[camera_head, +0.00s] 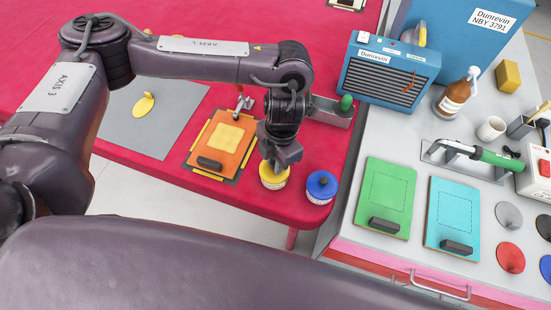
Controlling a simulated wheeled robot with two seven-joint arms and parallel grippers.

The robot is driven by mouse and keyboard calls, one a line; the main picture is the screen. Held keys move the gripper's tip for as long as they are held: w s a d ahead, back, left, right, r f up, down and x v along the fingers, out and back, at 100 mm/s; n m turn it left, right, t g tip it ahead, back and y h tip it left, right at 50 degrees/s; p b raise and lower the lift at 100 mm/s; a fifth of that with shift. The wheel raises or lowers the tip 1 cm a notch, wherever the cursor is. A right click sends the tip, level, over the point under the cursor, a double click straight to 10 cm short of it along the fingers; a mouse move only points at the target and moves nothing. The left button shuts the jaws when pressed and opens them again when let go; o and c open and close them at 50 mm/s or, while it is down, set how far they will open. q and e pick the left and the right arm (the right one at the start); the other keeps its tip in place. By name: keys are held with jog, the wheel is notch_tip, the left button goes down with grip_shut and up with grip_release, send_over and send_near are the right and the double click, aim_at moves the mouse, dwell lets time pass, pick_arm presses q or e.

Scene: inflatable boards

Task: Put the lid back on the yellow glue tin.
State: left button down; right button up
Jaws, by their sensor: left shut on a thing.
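The yellow glue tin (271,184) stands near the front edge of the red table, with a pale label band. My left gripper (279,161) points down right over it and is shut on the yellow lid (267,173). The lid is at the tin's top; its grip and part of its top are hidden by the fingers. I cannot tell whether the lid is fully seated or slightly above the rim. My right gripper is not in view.
A blue-lidded tin (321,187) stands close to the right. An orange board (222,142) lies to the left, and a grey mat (165,128) with a yellow disc (143,104) beyond it. A grey holder (330,112) and blue heater (390,72) stand behind.

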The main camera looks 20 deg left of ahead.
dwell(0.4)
pick_arm(q)
jog(key=c, duration=0.8)
grip_release()
jog(key=shift+o, duration=0.2)
jog(key=shift+r, duration=0.1)
jog(key=shift+r+p, duration=3.4)
grip_shut()
